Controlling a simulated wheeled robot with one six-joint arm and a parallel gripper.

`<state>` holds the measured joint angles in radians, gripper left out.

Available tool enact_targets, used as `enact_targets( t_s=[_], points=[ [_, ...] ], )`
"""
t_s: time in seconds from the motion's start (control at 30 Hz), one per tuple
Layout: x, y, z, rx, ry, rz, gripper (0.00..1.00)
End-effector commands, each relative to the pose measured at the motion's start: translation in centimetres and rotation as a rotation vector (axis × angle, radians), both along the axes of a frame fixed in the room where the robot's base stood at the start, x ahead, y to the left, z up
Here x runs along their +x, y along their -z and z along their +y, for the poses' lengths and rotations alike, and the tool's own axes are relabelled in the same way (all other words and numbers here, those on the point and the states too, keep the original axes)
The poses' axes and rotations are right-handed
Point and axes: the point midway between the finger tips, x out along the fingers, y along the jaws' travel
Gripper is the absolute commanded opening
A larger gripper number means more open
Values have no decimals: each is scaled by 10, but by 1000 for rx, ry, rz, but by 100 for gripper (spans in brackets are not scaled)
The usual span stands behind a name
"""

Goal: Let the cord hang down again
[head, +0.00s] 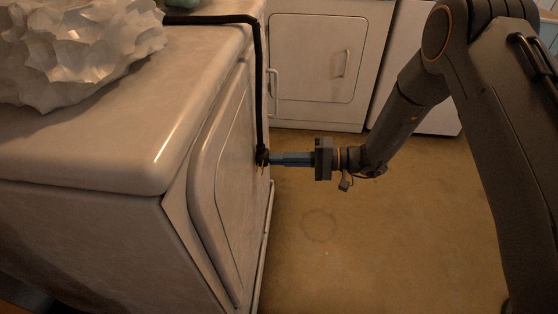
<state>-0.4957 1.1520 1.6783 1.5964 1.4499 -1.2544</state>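A black cord (259,85) runs across the top of the near white appliance, bends over its right edge and drops down beside the appliance door. Its lower end is a dark knot or bunch (262,157) in front of that door. My gripper (272,158) comes in level from the right, with its blue-grey fingers reaching the cord's lower end. The fingers look like one narrow bar from this side. Whether they are closed on the cord or only beside it cannot be made out.
A pale, crumpled, faceted lump (75,50) lies on the near white appliance (120,150), next to the cord. A second white appliance (315,55) stands at the back. The tan floor (370,240) below and right of my gripper is clear.

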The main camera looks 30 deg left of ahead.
Motion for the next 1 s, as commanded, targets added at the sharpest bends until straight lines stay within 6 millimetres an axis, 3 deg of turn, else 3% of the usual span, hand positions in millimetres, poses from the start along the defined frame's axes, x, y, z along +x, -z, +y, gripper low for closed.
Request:
enact_targets(
  t_s=[0.3,0.47,0.8,1.0],
  points=[
    [-5,-1,11,0,-10,-8,0],
    [-2,-1,2,0,-10,-7,0],
    [29,0,-68,3,5,-4,0],
    [42,0,-100,2,-4,-2,0]
  ],
)
